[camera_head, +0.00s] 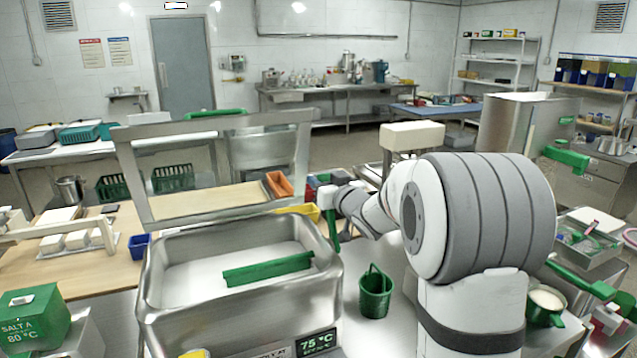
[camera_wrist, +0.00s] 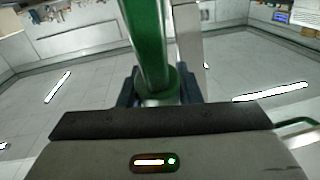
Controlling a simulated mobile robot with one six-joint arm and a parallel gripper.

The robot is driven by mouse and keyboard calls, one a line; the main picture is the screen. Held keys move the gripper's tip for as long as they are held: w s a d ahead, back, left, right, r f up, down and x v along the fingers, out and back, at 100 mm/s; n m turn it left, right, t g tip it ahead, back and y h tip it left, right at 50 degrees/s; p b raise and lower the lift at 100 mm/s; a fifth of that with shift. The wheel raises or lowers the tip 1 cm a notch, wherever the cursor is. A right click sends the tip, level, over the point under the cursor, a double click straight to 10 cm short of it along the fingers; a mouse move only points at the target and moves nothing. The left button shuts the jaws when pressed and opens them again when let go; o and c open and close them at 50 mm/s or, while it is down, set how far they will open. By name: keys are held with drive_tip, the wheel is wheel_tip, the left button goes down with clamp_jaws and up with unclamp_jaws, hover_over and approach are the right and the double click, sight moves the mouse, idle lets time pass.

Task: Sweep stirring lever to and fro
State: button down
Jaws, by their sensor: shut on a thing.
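The green stirring lever (camera_wrist: 150,45) runs up between the dark jaws of my gripper (camera_wrist: 157,92) in the wrist view, with a thicker green collar close to the jaws. In the head view my gripper (camera_head: 334,203) is at the right rear corner of the steel vat (camera_head: 240,317), and a short upright green piece of the lever (camera_head: 333,230) shows below it. My gripper is shut on the lever. A green paddle bar (camera_head: 268,268) lies slantwise across the pale contents inside the vat. The link between lever and paddle is hidden.
A green bucket (camera_head: 375,293) stands right of the vat. A steel frame (camera_head: 130,178) rises behind the vat. A green SALT A box (camera_head: 33,318) is at the front left. A small display (camera_head: 316,342) at the vat's front reads 75 °C. A green pan (camera_head: 545,306) is at the right.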

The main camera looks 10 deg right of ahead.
drive_tip(key=shift+y, duration=0.3)
drive_tip(key=shift+s+a+f+b, duration=0.1)
drive_tip(key=shift+a+b, duration=0.05)
drive_tip(key=shift+b, duration=0.15)
drive_tip(key=b, duration=0.1)
drive_tip(key=s+b, duration=0.1)
drive_tip(key=b, duration=0.1)
drive_tip(key=shift+d+n+t, duration=0.25)
drive_tip(key=shift+n+t, duration=0.05)
drive_tip(key=s+d+n+t+y+b, duration=0.1)
drive_tip(key=s+t+b, duration=0.3)
drive_tip(key=b, duration=1)
drive_tip(key=s+d+r+n+t+y+b, duration=0.1)
drive_tip(key=s+t+y+b, duration=0.2)
drive_tip(key=s+b, duration=0.5)
drive_tip(key=y+b, duration=0.1)
drive_tip(key=b, duration=0.6)
drive_tip(key=shift+s+d+r+n+t, duration=0.15)
drive_tip(key=shift+s+d+n+t, duration=0.1)
drive_tip(key=shift+s+n+t, duration=0.15)
